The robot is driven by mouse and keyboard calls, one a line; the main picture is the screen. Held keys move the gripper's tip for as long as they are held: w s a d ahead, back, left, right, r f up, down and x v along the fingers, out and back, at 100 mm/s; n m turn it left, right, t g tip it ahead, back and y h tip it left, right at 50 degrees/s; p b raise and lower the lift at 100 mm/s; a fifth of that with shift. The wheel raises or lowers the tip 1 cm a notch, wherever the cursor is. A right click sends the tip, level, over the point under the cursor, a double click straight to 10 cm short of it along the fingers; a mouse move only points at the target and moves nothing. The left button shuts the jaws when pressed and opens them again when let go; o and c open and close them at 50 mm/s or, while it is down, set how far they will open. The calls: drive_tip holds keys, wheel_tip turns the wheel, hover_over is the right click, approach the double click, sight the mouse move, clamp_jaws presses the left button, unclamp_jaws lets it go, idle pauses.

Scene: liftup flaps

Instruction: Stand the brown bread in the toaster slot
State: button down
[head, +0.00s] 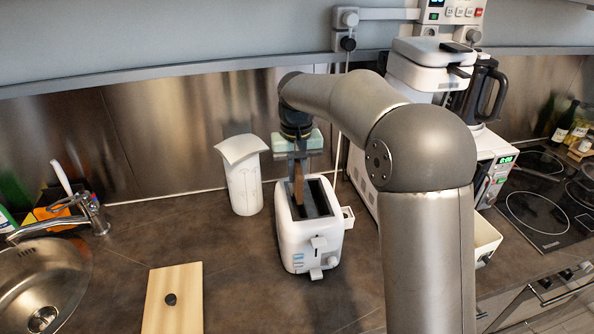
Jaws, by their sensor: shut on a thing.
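The brown bread (298,184) is a thin upright slice seen nearly edge-on in the head view. My gripper (297,160) is shut on its top edge and points straight down. The white toaster (296,245) stands on the counter below, with its dark slots (318,200) facing up and its lever at the front. The bread is over the left slot, and its lower end appears to be at or just inside the slot opening. I cannot tell how deep it reaches. The fingertips are small and partly hidden by the wrist.
A paper towel roll (243,185) stands close left of the toaster. A cutting board (173,300) lies at the front left, near the sink (40,285). White appliances and a stove (545,205) are on the right.

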drive_tip(key=shift+f+b, duration=1.25)
drive_tip(key=shift+f, duration=1.05)
drive_tip(key=c, duration=1.4)
unclamp_jaws()
drive_tip(key=shift+o, duration=0.2)
wheel_tip(320, 180, up, 17)
drive_tip(key=shift+r, duration=0.2)
